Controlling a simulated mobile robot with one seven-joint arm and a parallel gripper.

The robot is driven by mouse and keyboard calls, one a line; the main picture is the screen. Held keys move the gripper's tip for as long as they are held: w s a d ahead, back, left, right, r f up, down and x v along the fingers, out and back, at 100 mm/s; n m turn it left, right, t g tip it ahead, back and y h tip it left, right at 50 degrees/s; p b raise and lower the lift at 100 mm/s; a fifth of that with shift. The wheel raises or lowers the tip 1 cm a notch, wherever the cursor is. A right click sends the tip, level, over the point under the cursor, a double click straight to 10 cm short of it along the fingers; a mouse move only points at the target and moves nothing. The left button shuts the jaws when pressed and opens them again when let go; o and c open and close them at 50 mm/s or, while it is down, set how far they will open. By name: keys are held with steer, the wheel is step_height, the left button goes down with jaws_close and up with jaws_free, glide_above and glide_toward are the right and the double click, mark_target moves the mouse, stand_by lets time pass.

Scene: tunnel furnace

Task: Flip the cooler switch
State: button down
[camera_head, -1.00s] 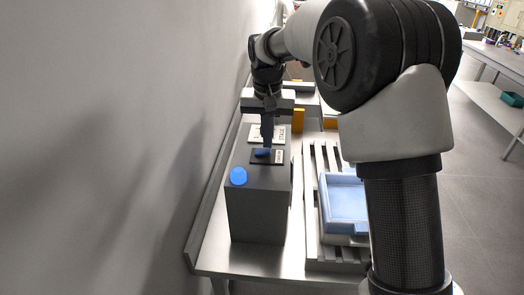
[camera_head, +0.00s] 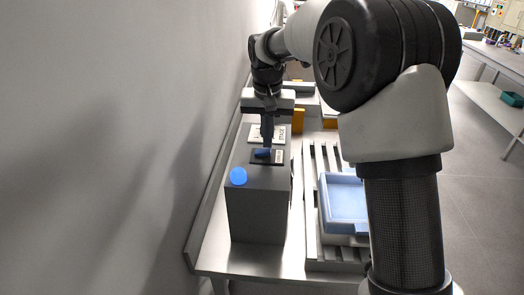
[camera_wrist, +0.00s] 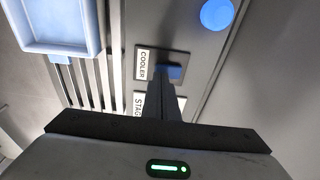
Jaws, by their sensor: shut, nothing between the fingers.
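The fingers hide part of the switch.
A blue round button (camera_head: 238,176) sits on the box's near left corner. A second label, STAGE (camera_wrist: 138,104), is beside the cooler plate. A light blue tray (camera_head: 345,226) stands on a slatted rack to the right. A grey wall runs close on the left.

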mark_target(268, 151)
steer(key=shift+f+b, duration=0.5)
steer(key=shift+f, duration=0.3)
stand_by(0.4)
step_height(268, 151, up, 7)
steer(key=p, duration=0.5)
stand_by(0.5)
